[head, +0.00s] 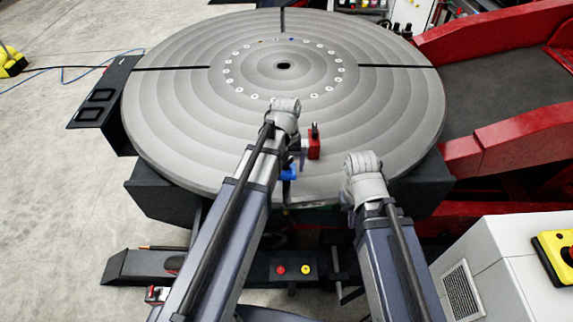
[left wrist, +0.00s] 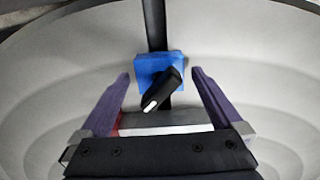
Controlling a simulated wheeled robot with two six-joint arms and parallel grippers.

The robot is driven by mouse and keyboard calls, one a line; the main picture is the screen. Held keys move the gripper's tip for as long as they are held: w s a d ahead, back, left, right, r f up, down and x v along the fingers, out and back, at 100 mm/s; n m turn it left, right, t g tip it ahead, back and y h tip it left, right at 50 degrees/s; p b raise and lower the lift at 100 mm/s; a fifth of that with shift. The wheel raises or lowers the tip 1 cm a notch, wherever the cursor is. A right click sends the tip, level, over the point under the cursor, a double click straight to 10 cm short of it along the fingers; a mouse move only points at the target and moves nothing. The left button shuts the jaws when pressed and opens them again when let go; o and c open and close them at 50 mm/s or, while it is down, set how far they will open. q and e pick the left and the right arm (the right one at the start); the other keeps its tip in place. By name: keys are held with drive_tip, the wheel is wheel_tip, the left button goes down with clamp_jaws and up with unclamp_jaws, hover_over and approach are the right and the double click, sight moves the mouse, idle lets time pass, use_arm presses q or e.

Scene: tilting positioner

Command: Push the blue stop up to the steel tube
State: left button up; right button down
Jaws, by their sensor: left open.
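The blue stop (head: 288,173) is near the front edge of the round table, partly hidden by my left arm in the head view. In the left wrist view the blue stop (left wrist: 148,66) sits over a dark slot, with a black lever slanting across it. A grey metal bar, seemingly the steel tube (left wrist: 180,130), lies crosswise below it, with a narrow gap visible between them. My left gripper (left wrist: 160,75) is open, its purple fingers on either side of the stop, apart from it. My right gripper's fingers are hidden below its wrist in the head view.
A red block (head: 314,148) with a black handle stands just right of my left wrist. Red machine arms (head: 500,35) and a white cabinet (head: 510,260) stand at right.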

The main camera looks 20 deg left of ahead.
use_arm(q)
drive_tip(key=shift+f, duration=0.6)
clamp_jaws()
idle(0.5)
